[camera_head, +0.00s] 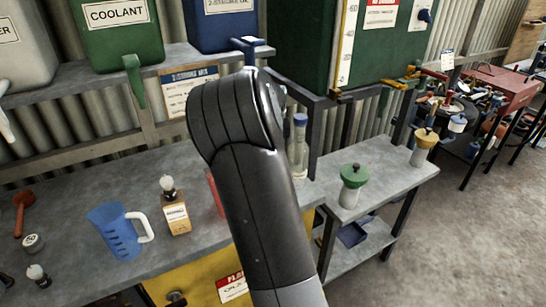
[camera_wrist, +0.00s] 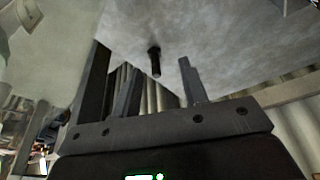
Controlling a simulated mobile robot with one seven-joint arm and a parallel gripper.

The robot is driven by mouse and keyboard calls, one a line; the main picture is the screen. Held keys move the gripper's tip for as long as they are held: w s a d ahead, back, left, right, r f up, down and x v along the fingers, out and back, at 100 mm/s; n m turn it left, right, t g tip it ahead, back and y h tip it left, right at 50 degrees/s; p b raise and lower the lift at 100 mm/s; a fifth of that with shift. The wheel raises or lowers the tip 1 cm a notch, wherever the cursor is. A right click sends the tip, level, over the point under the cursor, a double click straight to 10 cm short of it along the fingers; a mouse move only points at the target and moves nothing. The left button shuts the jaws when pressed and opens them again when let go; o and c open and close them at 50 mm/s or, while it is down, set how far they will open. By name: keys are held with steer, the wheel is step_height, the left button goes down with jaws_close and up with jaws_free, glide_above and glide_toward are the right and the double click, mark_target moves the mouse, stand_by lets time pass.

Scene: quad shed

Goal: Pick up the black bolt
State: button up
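The black bolt (camera_wrist: 154,60) shows in the wrist view, against a pale grey, worn surface. It lies ahead of my gripper (camera_wrist: 161,74), in line with the gap between the two fingers. The fingers are apart with nothing between them, so my gripper is open. The bolt looks clear of both fingers; the exact distance is hard to judge. In the head view my dark arm covers the middle of the picture. My gripper is hidden there, and I cannot make out the bolt.
On the grey bench (camera_head: 80,205) stand a blue jug (camera_head: 118,232), a labelled bottle (camera_head: 174,210) and a clear bottle with a blue cap (camera_head: 299,145). A green-topped container (camera_head: 353,185) is on the right. A shelf with a green coolant container (camera_head: 118,35) runs above. Floor is clear at right.

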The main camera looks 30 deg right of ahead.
steer(key=shift+t, duration=0.4)
steer(key=shift+w+d+f, duration=0.65)
steer(key=shift+w+f, duration=0.2)
steer(key=shift+f, duration=0.35)
steer(key=shift+w+d+f, duration=0.7)
steer(key=shift+w+f, duration=0.15)
steer(key=shift+f, duration=0.4)
steer(key=shift+w+d+f, duration=0.65)
steer(key=shift+w+f, duration=0.2)
steer(key=shift+f, duration=0.35)
jaws_close()
